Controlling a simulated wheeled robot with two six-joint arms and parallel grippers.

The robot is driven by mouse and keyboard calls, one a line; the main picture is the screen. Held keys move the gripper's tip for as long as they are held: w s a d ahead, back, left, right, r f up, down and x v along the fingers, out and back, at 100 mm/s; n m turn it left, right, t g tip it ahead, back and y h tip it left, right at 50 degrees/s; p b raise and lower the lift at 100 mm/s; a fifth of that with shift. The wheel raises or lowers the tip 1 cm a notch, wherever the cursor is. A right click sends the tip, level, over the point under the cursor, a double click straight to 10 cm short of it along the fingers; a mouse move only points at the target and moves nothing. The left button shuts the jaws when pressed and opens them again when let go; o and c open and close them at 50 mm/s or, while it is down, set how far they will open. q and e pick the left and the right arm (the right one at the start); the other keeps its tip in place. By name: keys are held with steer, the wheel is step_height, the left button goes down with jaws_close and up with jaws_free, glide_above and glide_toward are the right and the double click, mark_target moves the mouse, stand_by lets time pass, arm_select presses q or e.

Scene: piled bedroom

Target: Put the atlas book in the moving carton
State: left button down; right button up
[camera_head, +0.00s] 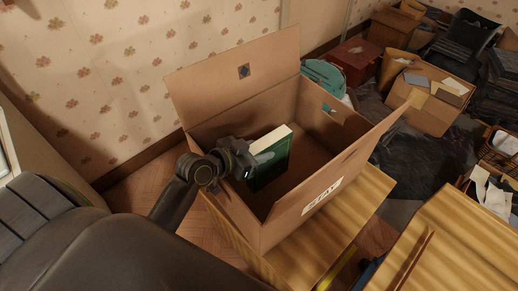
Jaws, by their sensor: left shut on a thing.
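The moving carton (285,222) is an open brown cardboard box with raised flaps and a label reading "STAY". It stands on a striped wooden surface in the middle of the head view. The atlas book (273,165) is dark green with pale page edges. It is upright and tilted, within the carton's opening; I cannot tell whether it touches the bottom. My left gripper (254,160) reaches over the carton's near left wall and is shut on the book's upper left part. The book's lower edge is partly hidden by the carton wall. My right gripper is not in view.
A striped wooden surface (455,240) lies at the lower right, with a gap beside the carton's table. A red box (355,62), an open carton of papers (426,108) and dark piles crowd the back right. A flowered wall stands behind.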

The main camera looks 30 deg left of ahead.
arm_select(q)
steer(key=c, duration=1)
jaws_free()
steer(key=shift+o, duration=0.4)
